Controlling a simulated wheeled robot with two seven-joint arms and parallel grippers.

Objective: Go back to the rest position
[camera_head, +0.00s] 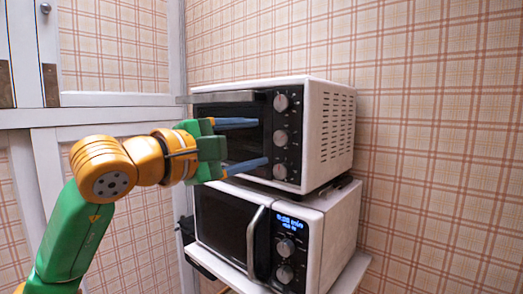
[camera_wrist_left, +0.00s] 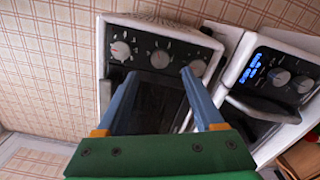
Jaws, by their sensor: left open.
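My left gripper (camera_head: 244,145) is open and empty, with its two blue fingers spread apart in front of the toaster oven (camera_head: 330,130). In the left wrist view, the open fingers (camera_wrist_left: 160,92) point toward the toaster oven's dark front and its row of knobs (camera_wrist_left: 160,58). Whether the fingertips touch the oven cannot be told. The oven is white with a dark door and a slotted side, and its door looks closed. My right gripper does not show.
A white microwave (camera_head: 335,225) with a lit blue display stands under the toaster oven, on a white shelf (camera_head: 350,275). It also shows in the left wrist view (camera_wrist_left: 285,50). Plaid wall (camera_head: 440,150) lies behind and to the right. White panelling (camera_head: 100,110) stands at the left.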

